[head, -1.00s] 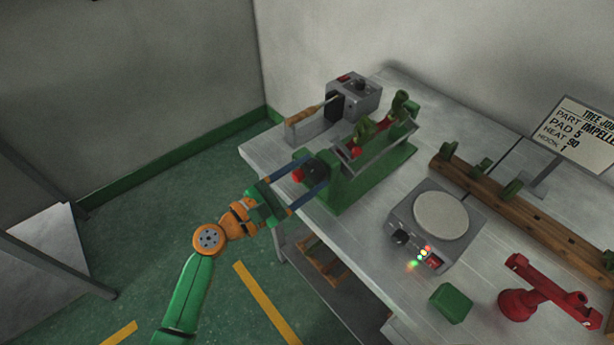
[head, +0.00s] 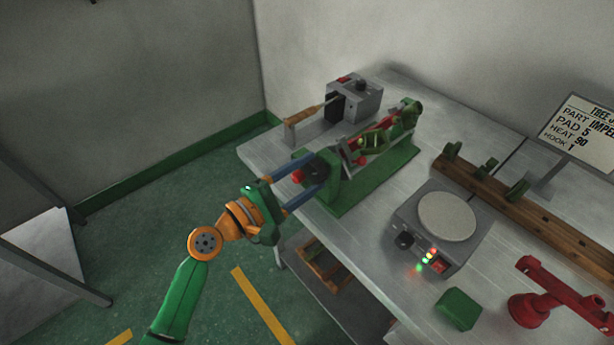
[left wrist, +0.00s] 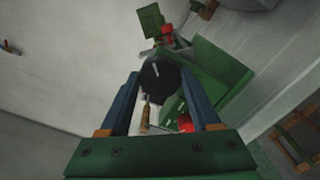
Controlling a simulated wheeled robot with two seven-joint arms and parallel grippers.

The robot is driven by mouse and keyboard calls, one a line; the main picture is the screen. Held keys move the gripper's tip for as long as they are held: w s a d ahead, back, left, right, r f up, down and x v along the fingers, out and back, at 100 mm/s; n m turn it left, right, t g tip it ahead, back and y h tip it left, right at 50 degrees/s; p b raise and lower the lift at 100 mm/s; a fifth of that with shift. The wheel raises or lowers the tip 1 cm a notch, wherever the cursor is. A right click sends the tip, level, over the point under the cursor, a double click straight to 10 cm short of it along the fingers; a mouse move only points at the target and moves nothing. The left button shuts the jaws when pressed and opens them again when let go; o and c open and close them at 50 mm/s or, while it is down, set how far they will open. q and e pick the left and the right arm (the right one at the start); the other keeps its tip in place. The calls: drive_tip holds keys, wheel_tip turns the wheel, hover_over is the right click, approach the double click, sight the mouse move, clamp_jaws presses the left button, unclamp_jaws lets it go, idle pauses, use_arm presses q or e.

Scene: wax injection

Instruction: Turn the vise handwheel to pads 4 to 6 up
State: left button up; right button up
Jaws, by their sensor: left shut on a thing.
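The green vise (head: 375,181) stands near the left end of the table. Its dark round handwheel (head: 318,169) with a red knob (head: 298,177) faces my left gripper. My left gripper (head: 312,183) has its two blue fingers on either side of the handwheel, shut on it. In the left wrist view the dark handwheel (left wrist: 160,76) sits between the fingertips, and the red knob (left wrist: 185,124) shows below it. The vise's carrier (head: 378,143), with green and red parts, is tilted. Pad numbers cannot be read. My right gripper is not in view.
Behind the vise are a grey control box (head: 358,98) and a wooden-handled tool (head: 308,116).

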use_arm(q)
drive_tip(key=shift+f+m+b, duration=0.1)
drive_tip(key=shift+m+b, duration=1.6)
drive_tip(key=shift+m, duration=1.9)
drive_tip(key=shift+m+b, duration=1.3)
drive_tip(key=shift+m, duration=2)
drive_tip(key=shift+m+b, duration=0.6)
drive_tip(key=shift+m, duration=1.1)
drive_tip(key=shift+m+b, duration=0.4)
drive_tip(key=shift+m, duration=4.3)
drive_tip(key=o, duration=1.4)
